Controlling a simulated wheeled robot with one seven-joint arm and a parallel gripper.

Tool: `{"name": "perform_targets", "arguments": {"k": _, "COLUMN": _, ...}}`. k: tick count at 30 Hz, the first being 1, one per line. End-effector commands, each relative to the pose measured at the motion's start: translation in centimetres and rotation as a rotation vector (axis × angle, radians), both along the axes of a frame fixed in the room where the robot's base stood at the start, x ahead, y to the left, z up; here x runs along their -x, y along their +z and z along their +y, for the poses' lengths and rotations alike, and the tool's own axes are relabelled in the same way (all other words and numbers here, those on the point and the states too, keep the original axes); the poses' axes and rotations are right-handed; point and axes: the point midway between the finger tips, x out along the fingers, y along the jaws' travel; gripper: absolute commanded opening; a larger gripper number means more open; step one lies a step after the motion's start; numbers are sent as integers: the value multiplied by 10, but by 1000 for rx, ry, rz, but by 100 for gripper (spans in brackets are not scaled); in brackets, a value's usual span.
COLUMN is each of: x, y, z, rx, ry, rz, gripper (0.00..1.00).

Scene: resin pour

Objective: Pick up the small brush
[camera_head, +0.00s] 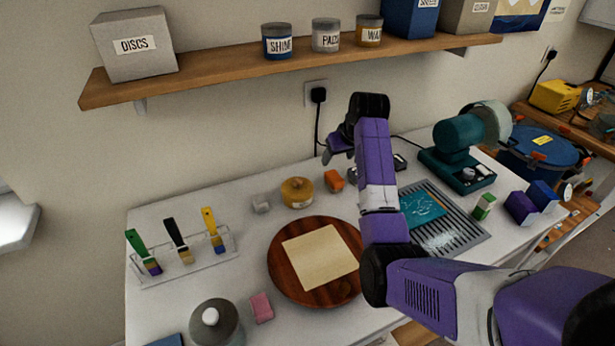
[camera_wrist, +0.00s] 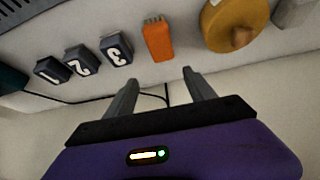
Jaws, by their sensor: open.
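Three brushes stand tilted in a clear rack (camera_head: 190,268) at the left of the white table: a green-handled brush (camera_head: 138,247), a black-handled brush (camera_head: 177,238) and a yellow-handled brush (camera_head: 210,226). I cannot tell for sure which is the small one. An orange block-like thing (camera_head: 333,181) with a ridged end lies near the back wall; it also shows in the wrist view (camera_wrist: 158,42). My gripper (camera_head: 335,150) is open and empty, raised above the back of the table. In the wrist view my fingers (camera_wrist: 160,80) are apart with nothing between them.
A round wooden board (camera_head: 280,275) carries a beige sheet. A grooved tray (camera_head: 470,240) is right. The shelf (camera_head: 240,70) overhangs the back.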

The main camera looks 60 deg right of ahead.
Motion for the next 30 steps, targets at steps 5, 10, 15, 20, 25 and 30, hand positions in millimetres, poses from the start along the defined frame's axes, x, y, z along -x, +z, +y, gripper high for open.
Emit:
{"name": "perform_targets", "arguments": {"k": 5, "x": 15, "y": -16, "z": 20, "rx": -81, "ry": 39, "rz": 84, "gripper": 64}}
{"name": "perform_targets", "arguments": {"k": 10, "x": 14, "y": -27, "z": 22, "rx": -93, "ry": 53, "rz": 101, "gripper": 64}}
{"name": "perform_targets", "arguments": {"k": 15, "x": 10, "y": -43, "z": 18, "rx": -93, "ry": 52, "rz": 100, "gripper": 64}}
{"name": "perform_targets", "arguments": {"k": 20, "x": 7, "y": -59, "z": 11, "rx": -94, "ry": 52, "rz": 101, "gripper": 64}}
{"name": "perform_targets", "arguments": {"k": 25, "x": 1, "y": -81, "z": 4, "rx": -91, "ry": 53, "rz": 99, "gripper": 64}}
{"name": "perform_targets", "arguments": {"k": 30, "x": -2, "y": -90, "z": 3, "rx": -90, "ry": 52, "rz": 99, "gripper": 64}}
